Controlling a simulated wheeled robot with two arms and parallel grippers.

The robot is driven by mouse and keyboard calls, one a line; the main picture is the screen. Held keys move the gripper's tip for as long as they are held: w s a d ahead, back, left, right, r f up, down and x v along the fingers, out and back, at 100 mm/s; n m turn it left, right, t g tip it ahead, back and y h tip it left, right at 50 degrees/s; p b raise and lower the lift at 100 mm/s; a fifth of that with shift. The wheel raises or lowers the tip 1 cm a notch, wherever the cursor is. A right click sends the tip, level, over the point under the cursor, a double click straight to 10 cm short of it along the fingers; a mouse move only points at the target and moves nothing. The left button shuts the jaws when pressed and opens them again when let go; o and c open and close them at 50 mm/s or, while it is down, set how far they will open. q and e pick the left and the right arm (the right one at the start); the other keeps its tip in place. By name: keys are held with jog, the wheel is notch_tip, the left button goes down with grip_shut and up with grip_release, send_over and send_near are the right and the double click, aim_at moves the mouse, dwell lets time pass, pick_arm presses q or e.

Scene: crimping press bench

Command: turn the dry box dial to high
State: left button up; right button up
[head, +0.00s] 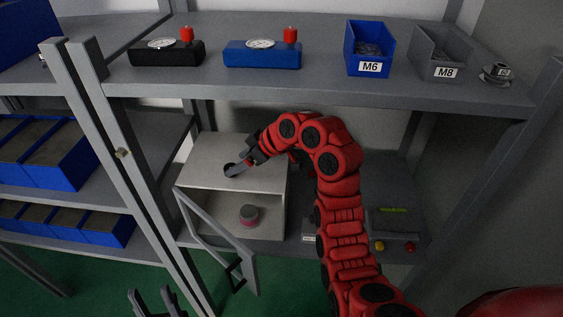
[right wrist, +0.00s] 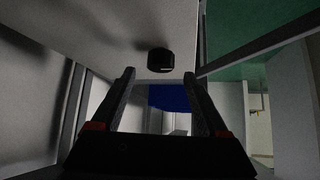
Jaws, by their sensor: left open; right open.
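The dry box (head: 222,150) is a pale grey box on the lower shelf, its framed door (head: 215,237) swung open. A black round dial (right wrist: 160,60) sits on a pale face of the box in the right wrist view. In the head view a dark round spot at my right fingertips appears to be this dial. My right gripper (head: 236,170) is open over the box top; its two fingers (right wrist: 160,88) point toward the dial, which shows just beyond them. The dial's setting cannot be read. My left gripper (head: 152,301) is open and empty at the bottom left, apart from the box.
A round pink and grey object (head: 249,215) sits inside the box. The upper shelf (head: 310,84) holds gauge blocks (head: 262,55), a blue M6 bin (head: 367,50) and a grey M8 bin (head: 440,52). A grey post (head: 130,165) stands left of the box.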

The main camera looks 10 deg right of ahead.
jog(key=shift+p+v, duration=0.3)
jog(key=shift+v, duration=0.65)
jog(key=s+d, duration=0.2)
jog(key=d, duration=0.1)
jog(key=s+d+b, duration=0.1)
jog(key=s+d, duration=0.1)
jog(key=d, duration=0.1)
jog(key=s+d, duration=0.2)
jog(key=shift+d+f+b, duration=0.3)
jog(key=shift+d+b, duration=0.1)
jog(key=shift+s+d+r, duration=0.1)
jog(key=shift+s+d, duration=0.3)
jog(key=shift+d, duration=0.05)
